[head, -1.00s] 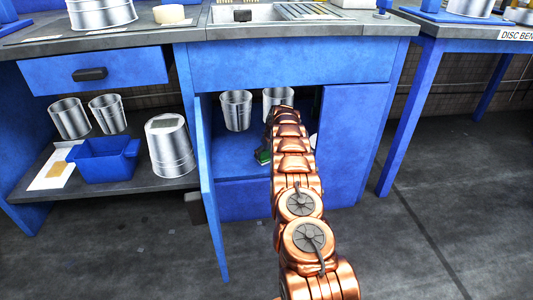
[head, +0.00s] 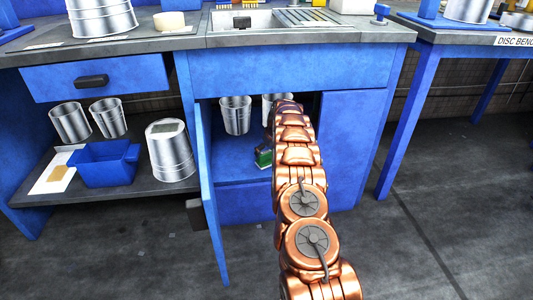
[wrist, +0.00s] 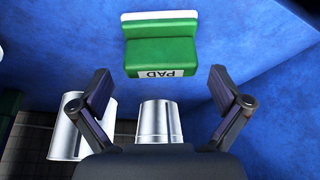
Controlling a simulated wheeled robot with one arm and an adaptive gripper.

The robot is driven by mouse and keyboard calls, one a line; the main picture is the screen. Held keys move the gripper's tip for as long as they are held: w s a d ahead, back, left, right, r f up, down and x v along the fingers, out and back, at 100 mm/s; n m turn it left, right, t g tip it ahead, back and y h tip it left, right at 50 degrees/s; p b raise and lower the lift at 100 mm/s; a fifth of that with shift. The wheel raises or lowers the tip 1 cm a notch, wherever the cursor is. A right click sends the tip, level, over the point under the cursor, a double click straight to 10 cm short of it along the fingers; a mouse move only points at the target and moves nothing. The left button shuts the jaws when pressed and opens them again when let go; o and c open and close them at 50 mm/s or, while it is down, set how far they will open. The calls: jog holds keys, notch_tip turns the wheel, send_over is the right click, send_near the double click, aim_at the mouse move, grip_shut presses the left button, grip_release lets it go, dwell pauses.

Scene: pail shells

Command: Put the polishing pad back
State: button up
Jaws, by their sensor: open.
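A green block-shaped thing (wrist: 160,45) with a white strip along one edge and a "PAD" label stands against the blue cabinet surface in the wrist view, where its lettering is upside down. I cannot tell whether it is the polishing pad, its holder or both. My gripper (wrist: 160,86) is open, its fingers apart on either side of the view, with nothing seen between them; the block is beyond the fingertips. A small green thing (head: 264,158) shows beside the arm inside the cabinet.
The cabinet's open door (head: 212,195) stands left of my arm. Metal pails (head: 235,115) (wrist: 160,122) are inside. Another green thing (wrist: 6,112) is cut off at the wrist view's left edge. A blue bin (head: 105,165) and pails fill the left shelf. The sink counter (head: 300,42) is above.

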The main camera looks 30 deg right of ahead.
jog(key=shift+s+r, duration=0.2)
jog(key=shift+s, duration=0.45)
jog(key=shift+s+r+p, duration=0.1)
jog(key=shift+s+p, duration=0.95)
jog(key=shift+s, duration=1.6)
jog(key=shift+s+f+p, duration=0.2)
jog(key=shift+s+p, duration=0.6)
jog(key=shift+s, duration=2.05)
